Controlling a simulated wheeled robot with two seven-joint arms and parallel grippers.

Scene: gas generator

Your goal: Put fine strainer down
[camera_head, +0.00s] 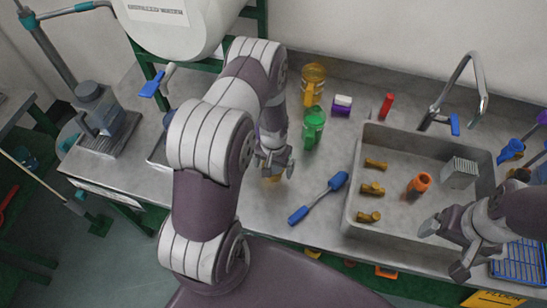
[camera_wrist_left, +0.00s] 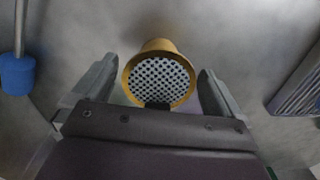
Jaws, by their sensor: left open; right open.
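The fine strainer is a round gold ring with a perforated mesh, and it shows between the fingers in the left wrist view (camera_wrist_left: 158,80). In the head view only a small yellow part of it (camera_head: 272,178) shows on the grey counter, beneath my left gripper (camera_head: 275,165). My left gripper is open, with one finger on each side of the strainer and a gap visible on both sides. My right gripper (camera_head: 446,250) is open and empty above the front right of the metal sink.
A blue-handled tool (camera_head: 318,198) lies on the counter right of my left gripper. Green (camera_head: 313,128) and yellow (camera_head: 312,84) containers stand behind. The sink (camera_head: 352,190) holds several brass fittings, an orange part (camera_head: 419,184) and a ribbed block (camera_head: 460,172). A tap (camera_head: 460,85) rises behind it.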

